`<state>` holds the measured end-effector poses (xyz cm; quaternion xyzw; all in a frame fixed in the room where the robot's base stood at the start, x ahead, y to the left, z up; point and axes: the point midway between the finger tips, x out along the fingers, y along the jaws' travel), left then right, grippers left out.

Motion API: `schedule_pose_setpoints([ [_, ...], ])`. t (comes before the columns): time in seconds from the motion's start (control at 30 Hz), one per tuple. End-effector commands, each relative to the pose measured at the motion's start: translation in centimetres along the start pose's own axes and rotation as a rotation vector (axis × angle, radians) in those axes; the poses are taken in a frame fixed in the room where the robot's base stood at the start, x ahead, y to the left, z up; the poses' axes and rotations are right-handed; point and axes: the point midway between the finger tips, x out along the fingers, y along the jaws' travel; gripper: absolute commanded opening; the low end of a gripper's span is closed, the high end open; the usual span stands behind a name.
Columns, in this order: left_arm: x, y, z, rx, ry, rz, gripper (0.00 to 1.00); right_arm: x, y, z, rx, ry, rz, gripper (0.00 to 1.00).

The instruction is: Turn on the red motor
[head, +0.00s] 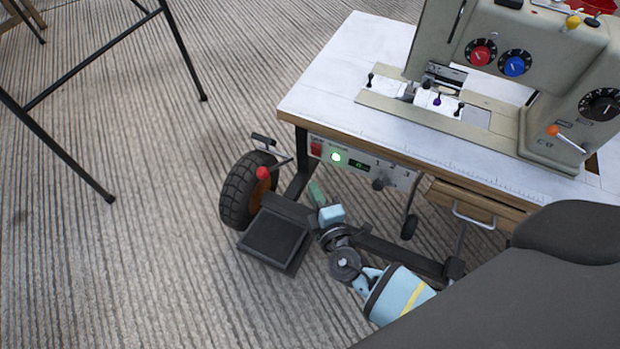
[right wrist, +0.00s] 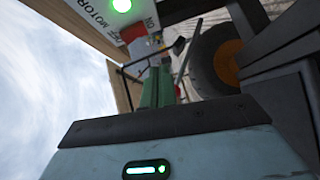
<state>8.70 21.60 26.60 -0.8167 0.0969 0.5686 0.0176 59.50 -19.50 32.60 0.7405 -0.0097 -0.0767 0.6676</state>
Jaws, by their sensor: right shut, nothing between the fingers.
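The motor control box (head: 375,168) is fixed under the front edge of the sewing table. At its left end is a red switch (head: 316,149), and beside it a round green light (head: 336,157) is lit. In the right wrist view the lit green light (right wrist: 122,5) and a red part of the panel (right wrist: 133,33) show at the top, with "MOTOR" lettering. My right gripper (head: 315,188), with green fingers, is shut and empty, a little below the switch and apparently apart from it. Its fingers (right wrist: 158,88) point toward the panel side. My left gripper is out of view.
A sewing machine (head: 560,80) stands on the white table (head: 330,85). A black wheel (head: 243,190), a red-knobbed lever (head: 263,173) and a dark pedal (head: 274,240) are close to the gripper. A wooden drawer (head: 475,205) is to the right.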

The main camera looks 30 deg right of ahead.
Motion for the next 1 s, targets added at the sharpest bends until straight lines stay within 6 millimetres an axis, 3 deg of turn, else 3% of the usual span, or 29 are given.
schedule_pose_setpoints([
  [0.1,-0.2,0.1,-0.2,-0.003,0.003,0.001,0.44,-2.4,-0.5,0.0,0.001,0.001,-0.002,0.00],
  [0.33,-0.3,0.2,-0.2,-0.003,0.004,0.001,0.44,-5.1,-1.0,0.1,0.001,0.000,0.000,0.00],
  [1.0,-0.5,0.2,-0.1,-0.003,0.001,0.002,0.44,-5.7,-1.1,0.1,0.002,-0.001,0.001,0.00],
])
